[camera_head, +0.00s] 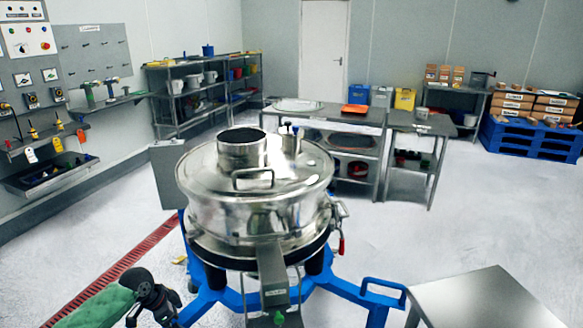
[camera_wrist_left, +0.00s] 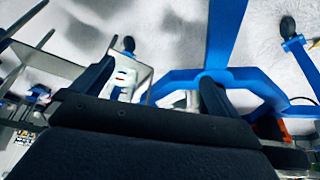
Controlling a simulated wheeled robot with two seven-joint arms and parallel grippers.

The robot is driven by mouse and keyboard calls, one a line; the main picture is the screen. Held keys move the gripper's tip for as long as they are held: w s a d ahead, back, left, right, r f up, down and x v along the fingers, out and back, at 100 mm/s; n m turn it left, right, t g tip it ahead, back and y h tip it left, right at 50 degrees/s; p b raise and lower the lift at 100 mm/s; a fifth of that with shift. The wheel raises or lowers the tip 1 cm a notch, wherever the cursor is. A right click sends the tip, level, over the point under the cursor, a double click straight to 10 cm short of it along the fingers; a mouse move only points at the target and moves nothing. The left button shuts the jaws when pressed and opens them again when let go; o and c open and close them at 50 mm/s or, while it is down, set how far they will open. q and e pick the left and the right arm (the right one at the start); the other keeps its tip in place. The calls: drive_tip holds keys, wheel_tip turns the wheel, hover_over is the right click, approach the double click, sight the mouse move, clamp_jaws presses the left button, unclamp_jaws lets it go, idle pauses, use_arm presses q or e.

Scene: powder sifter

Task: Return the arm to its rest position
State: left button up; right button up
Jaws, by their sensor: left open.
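My left gripper (camera_wrist_left: 156,80) is open, with its two dark fingers apart and nothing held between them in the left wrist view. Part of my left arm, with a green cover and black joints, shows at the lower left of the head view; I cannot clearly make out its fingers there. The steel powder sifter (camera_head: 258,205) stands on its blue frame (camera_head: 208,300) to the right of that arm. The blue frame (camera_wrist_left: 222,45) also shows beyond the fingers in the left wrist view. My right gripper is not in view.
A steel table (camera_head: 490,300) stands at the lower right. A workbench (camera_head: 340,117) and shelves (camera_head: 188,95) stand behind the sifter. A tool wall (camera_head: 95,55) is on the left. A red floor grate (camera_head: 130,262) runs beside the sifter. Open floor lies at the right.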

use_arm(q)
drive_tip(key=w+r+n+t+y, duration=0.3)
drive_tip(key=s+d+f+n+g, duration=0.1)
drive_tip(key=s+d+f, duration=0.4)
drive_tip(key=s, duration=0.7)
drive_tip(key=s+d+f+n+g, duration=0.1)
drive_tip(key=s+d+f+n, duration=0.2)
drive_tip(key=s+d+f, duration=0.3)
drive_tip(key=s+d+f+n+g, duration=0.1)
drive_tip(key=s+d+f+n, duration=0.1)
drive_tip(key=s+d+f, duration=0.4)
drive_tip(key=s+f, duration=0.2)
drive_tip(key=s, duration=0.4)
drive_tip(key=s+f, duration=0.3)
drive_tip(key=s, duration=0.4)
drive_tip(key=shift+s+d+n+g, duration=0.15)
drive_tip(key=shift+s+n+g, duration=0.15)
drive_tip(key=shift+g, duration=0.1)
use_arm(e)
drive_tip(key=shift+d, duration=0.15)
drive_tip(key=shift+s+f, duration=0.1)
